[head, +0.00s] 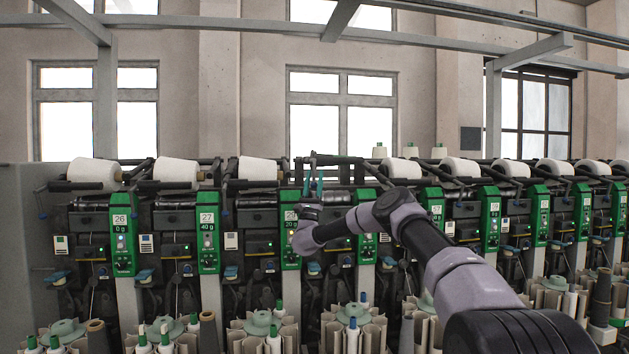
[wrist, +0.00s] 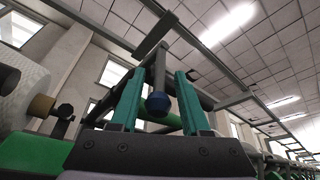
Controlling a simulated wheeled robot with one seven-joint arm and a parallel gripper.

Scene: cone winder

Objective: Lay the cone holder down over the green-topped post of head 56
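My gripper (head: 313,184) is raised in front of the machine's top rail, its two teal fingers pointing up. In the wrist view the fingers (wrist: 158,85) stand apart. A dark upright rod with a blue rounded end (wrist: 158,105), seemingly part of the raised cone holder, shows in the gap between them, with space visible on both sides. A dark green bar (head: 338,160) lies behind the gripper, where no white cone shows. The green-topped post (head: 368,232) beside my forearm is partly hidden; its number cannot be read, so I cannot confirm head 56.
Neighbouring heads carry white cones (head: 258,168); one large cone (wrist: 22,85) is close at the left in the wrist view. Green posts labelled 26 (head: 122,235) and 27 (head: 208,235) stand left. Bobbin magazines (head: 262,330) line the front below. Overhead beams cross above.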

